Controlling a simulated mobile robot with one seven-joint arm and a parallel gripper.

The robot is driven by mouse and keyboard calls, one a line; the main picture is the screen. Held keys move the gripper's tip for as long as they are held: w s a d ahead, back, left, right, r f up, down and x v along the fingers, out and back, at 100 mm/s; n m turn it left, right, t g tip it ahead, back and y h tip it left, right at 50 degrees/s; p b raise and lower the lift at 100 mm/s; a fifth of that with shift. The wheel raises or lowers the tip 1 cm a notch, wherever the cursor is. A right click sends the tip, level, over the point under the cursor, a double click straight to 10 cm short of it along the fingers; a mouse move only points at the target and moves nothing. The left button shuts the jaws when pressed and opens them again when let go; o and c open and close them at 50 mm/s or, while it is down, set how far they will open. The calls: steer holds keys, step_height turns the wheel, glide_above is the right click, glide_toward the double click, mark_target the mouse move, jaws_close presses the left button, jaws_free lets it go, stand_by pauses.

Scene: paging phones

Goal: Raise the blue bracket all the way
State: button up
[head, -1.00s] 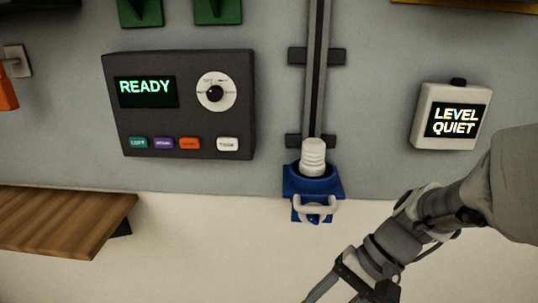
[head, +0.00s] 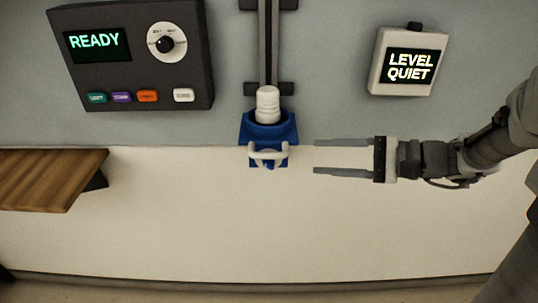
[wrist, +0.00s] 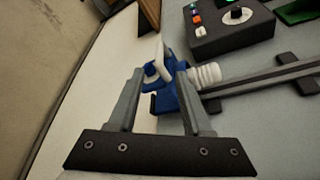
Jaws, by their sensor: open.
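The blue bracket (head: 284,130) sits at the lower end of a dark vertical rail (head: 268,50) on the wall. It holds a white ribbed cylinder (head: 267,104) and has a pale handle (head: 268,152) on its front. My gripper (head: 315,156) is open and empty, just right of the bracket in the head view, with its fingers pointing left at about handle height. In the wrist view the bracket (wrist: 165,101) and handle (wrist: 159,58) appear ahead, between and beyond the two fingertips. The fingers partly hide the bracket there.
A dark panel (head: 140,75) reading READY, with a dial and several coloured buttons, is at upper left. A white box (head: 385,85) reading LEVEL QUIET is at upper right. A wooden shelf (head: 45,175) juts out at left. The wall below the bracket is clear.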

mark_target(275, 156)
steer(key=b+x, duration=0.1)
steer(key=x, duration=1.1)
steer(key=shift+a, duration=0.15)
jaws_close()
stand_by(0.9)
